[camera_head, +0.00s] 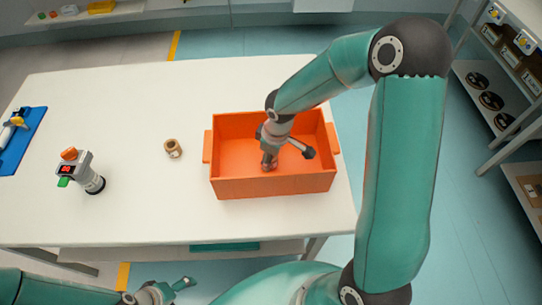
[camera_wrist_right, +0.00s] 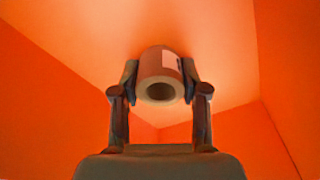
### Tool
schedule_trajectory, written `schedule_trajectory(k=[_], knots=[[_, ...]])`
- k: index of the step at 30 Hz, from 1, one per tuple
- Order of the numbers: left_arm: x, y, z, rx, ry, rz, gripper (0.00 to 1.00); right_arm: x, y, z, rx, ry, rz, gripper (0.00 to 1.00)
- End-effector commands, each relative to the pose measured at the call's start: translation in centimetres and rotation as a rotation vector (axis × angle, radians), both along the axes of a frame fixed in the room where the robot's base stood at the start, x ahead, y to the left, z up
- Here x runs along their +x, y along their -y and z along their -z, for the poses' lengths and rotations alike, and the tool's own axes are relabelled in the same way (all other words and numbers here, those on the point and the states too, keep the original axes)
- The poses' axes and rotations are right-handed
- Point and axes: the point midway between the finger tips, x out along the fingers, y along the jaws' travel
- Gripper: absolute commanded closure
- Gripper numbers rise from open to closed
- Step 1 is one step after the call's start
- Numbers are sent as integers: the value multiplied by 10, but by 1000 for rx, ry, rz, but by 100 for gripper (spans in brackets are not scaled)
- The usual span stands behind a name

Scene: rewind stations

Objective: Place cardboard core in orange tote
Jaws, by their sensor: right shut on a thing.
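The orange tote (camera_head: 262,188) stands on the white table, its inside open to view. My right gripper (camera_head: 269,160) reaches down into it. In the right wrist view my right gripper (camera_wrist_right: 160,78) is shut on a cardboard core (camera_wrist_right: 160,65), a short brown tube with a pale patch, with orange walls around it. I cannot tell whether this core touches the tote floor. A second cardboard core (camera_head: 173,149) stands on the table left of the tote, apart from it. My left gripper (camera_head: 178,289) is low at the bottom left, below the table's front edge; its opening is unclear.
A grey device with a red display (camera_head: 81,171) stands on the table's left side. A blue mat (camera_head: 25,142) with a tool lies at the far left edge. The table behind the tote is clear. Shelves (camera_head: 502,75) stand at the right, beyond my right arm.

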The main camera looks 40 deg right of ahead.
Motion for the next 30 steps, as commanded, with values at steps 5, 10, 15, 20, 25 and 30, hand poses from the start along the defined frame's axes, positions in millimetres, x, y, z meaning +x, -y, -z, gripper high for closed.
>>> schedule_trajectory(k=[5, 10, 15, 20, 25, 30], knots=[[0, 0, 2, 0, 0, 0, 20, 0, 0, 1, 0, 0, 0, 78], [0, 0, 2, 0, 0, 0, 20, 0, 0, 1, 0, 0, 0, 36], [0, 0, 2, 0, 0, 0, 20, 0, 0, 1, 0, 0, 0, 31], [0, 0, 1, 0, 0, 0, 20, 0, 0, 1, 0, 0, 0, 31], [0, 0, -1, 0, 0, 0, 20, 0, 1, -8, -1, 2, -1, 31], [0, 0, -3, 0, 0, 0, 20, -2, 2, -35, -1, 5, 0, 31]])
